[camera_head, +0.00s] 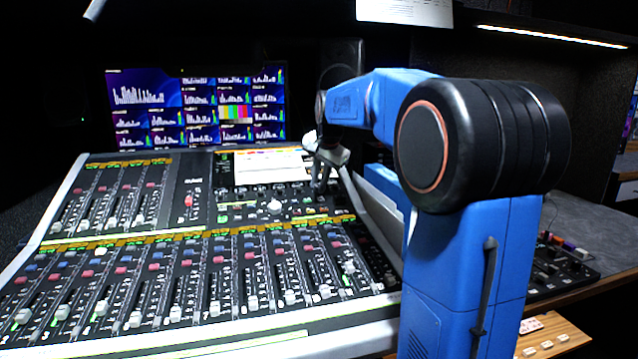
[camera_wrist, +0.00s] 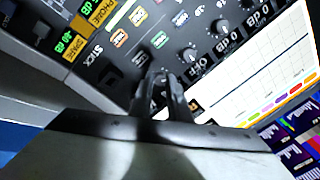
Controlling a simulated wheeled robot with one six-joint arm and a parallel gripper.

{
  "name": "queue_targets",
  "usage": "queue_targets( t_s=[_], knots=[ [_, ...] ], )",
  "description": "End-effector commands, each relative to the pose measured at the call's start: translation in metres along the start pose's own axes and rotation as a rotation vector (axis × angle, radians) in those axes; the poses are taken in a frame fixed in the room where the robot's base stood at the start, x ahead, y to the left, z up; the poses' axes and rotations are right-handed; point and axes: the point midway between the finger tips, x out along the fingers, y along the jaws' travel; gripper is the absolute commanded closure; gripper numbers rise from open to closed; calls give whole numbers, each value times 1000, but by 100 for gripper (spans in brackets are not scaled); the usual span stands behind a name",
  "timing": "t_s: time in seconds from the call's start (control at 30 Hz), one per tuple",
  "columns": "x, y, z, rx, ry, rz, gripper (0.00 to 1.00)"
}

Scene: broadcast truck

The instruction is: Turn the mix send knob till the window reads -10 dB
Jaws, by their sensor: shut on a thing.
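My gripper (camera_head: 321,186) reaches down to the upper right part of the mixing console (camera_head: 72,190), beside its white screen. In the wrist view my gripper (camera_wrist: 160,97) is shut on a small knob at the end of a row of dark knobs. The fingers hide nearly all of the held knob, so its pointer cannot be read. A free dark knob (camera_wrist: 190,56) of the same row stands just beyond the fingers. Small green readouts (camera_wrist: 70,41) with dB figures sit by yellow labels; I cannot tell which is the mix send window.
The console's screen (camera_head: 270,167) lies close to my gripper. Several faders fill the lower console. A monitor (camera_head: 190,105) stands behind it. A smaller panel with knobs (camera_head: 560,262) lies on the desk to the right. A white sheet (camera_head: 405,11) hangs above.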

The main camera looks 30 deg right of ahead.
Motion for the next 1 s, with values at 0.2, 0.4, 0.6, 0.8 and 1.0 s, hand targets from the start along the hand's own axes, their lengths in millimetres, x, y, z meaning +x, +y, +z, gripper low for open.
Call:
queue_targets(
  t_s=[0.2,0.4,0.6,0.8,1.0],
  knots=[
    [0,0,0,0,1,-1,66],
    [-1,0,0,-1,0,-1,66],
    [-17,0,0,-1,2,-2,66],
    [-53,0,0,-1,2,-2,66],
    [-94,0,0,-1,3,-3,66]
  ],
)
